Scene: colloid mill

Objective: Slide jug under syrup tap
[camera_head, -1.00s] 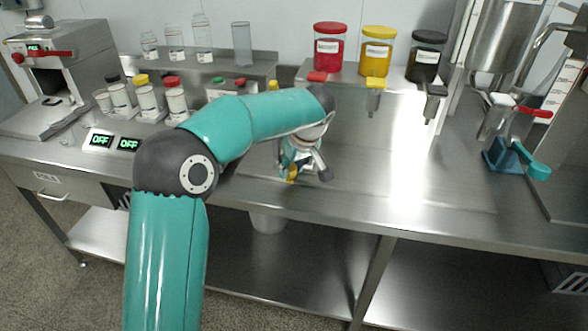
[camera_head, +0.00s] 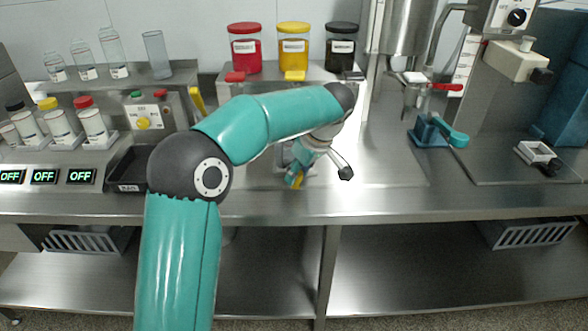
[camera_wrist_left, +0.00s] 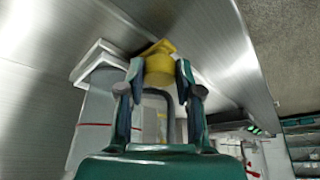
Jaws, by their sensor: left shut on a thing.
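My left gripper (camera_head: 298,172) is low over the steel counter, partly hidden by my arm. In the head view the jug (camera_head: 283,156) is mostly hidden behind the gripper, near the counter surface. The syrup tanks are red (camera_head: 245,50), yellow (camera_head: 293,48) and black (camera_head: 341,48), with taps in front. The jug is in front of and below the yellow tap (camera_head: 295,76). My right gripper is not in view.
Several capped bottles (camera_head: 60,125) and lit OFF displays (camera_head: 43,176) are at left. A dark tray (camera_head: 130,165) lies near the control box (camera_head: 150,112). A teal-handled tool (camera_head: 438,132) stands at right. The counter front (camera_head: 390,195) is clear.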

